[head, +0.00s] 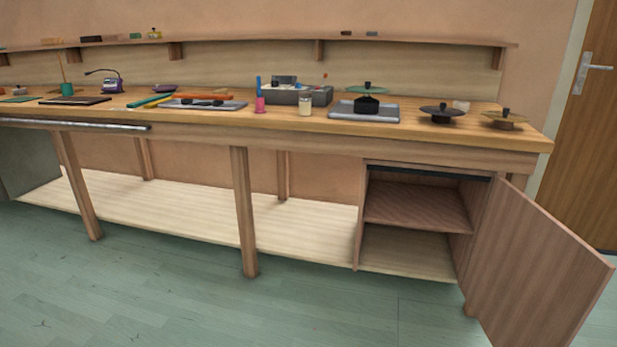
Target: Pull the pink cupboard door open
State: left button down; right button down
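The pink-brown cupboard door (537,270) stands wide open at the right. It is hinged on the cupboard's right side and swung out toward me over the floor. The cupboard (361,215) sits under the right end of the workbench. Its inside shows one middle shelf (415,206) and a lower floor, both bare where I can see them. The door's lower edge runs out of the picture, and no handle shows on the face toward me. Neither of my grippers is in the head view.
The wooden workbench (440,150) carries trays, jars, tools and several round metal pieces. A long low shelf (190,218) runs beneath it between wooden legs (245,215). The green floor (200,300) in front is clear. A room door (590,130) stands at the far right.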

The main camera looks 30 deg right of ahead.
aim_at(530, 280)
jog(key=k+l, duration=0.1)
jog(key=l, duration=0.3)
jog(key=l+u, duration=0.15)
jog(key=l, duration=0.25)
jog(key=k+l, duration=0.15)
jog(key=l, duration=0.2)
jog(key=k+l+u, duration=0.1)
jog(key=l, duration=0.3)
jog(key=k+l+u, duration=0.1)
jog(key=l, duration=0.25)
jog(key=k+l, duration=0.15)
jog(key=l, duration=0.2)
jog(key=u, duration=0.05)
